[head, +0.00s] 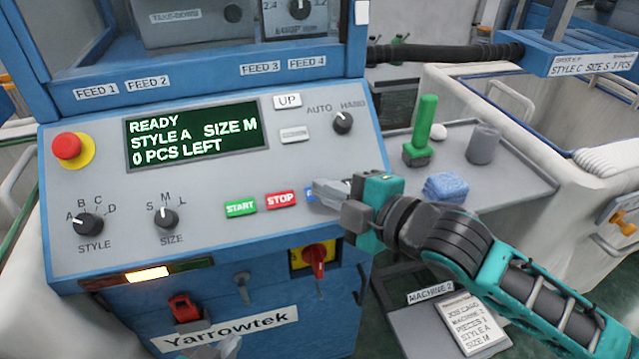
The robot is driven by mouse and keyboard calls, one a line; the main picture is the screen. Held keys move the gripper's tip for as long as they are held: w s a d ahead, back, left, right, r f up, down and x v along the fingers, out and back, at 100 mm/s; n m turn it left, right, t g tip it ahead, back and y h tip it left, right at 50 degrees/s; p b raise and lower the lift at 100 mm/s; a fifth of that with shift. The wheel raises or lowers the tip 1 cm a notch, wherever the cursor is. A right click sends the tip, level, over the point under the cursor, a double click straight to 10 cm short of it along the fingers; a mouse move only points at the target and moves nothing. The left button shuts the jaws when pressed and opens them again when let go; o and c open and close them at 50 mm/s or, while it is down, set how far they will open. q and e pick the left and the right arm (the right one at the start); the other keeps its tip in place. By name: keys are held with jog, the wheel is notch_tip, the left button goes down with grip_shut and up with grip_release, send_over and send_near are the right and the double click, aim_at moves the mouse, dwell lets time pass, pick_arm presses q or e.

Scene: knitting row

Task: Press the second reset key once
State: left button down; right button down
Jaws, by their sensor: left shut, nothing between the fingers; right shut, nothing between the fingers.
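The control panel (110,180) of the blue machine has a row of keys: a green START key (240,208), a red STOP key (281,199) and a blue key (309,193) to its right. The blue key is mostly covered by my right gripper (316,191), so its label cannot be read. My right gripper is shut and empty, its fingertips over the blue key; I cannot tell whether they touch it. The display (195,137) reads READY, STYLE A, SIZE M, 0 PCS LEFT. Only the tip of my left gripper (226,346) shows at the bottom edge, shut and empty.
A red emergency button (67,146), STYLE dial (88,224), SIZE dial (166,218) and AUTO/HAND dial (342,122) project from the panel. A red-and-yellow switch (316,256) is below the keys.

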dwell(0.3)
jog(key=s+r+p, duration=0.1)
jog(key=r+p, duration=0.1)
jog(key=s+d+r+p, duration=0.1)
jog(key=s+r+p, duration=0.1)
jog(key=shift+p, duration=0.35)
dwell(0.6)
jog(key=s+d+f+m+h, duration=0.4)
jog(key=d+f+m, duration=0.4)
jog(key=f+m, duration=0.2)
jog(key=s+d+f+m+h, duration=0.5)
jog(key=f+m, duration=0.5)
jog(key=f, duration=0.5)
jog(key=s+d, duration=0.2)
jog(key=d, duration=0.1)
jog(key=shift+s+d+f+m, duration=0.2)
jog(key=shift+d+f+m, duration=0.05)
jog(key=shift+m, duration=0.15)
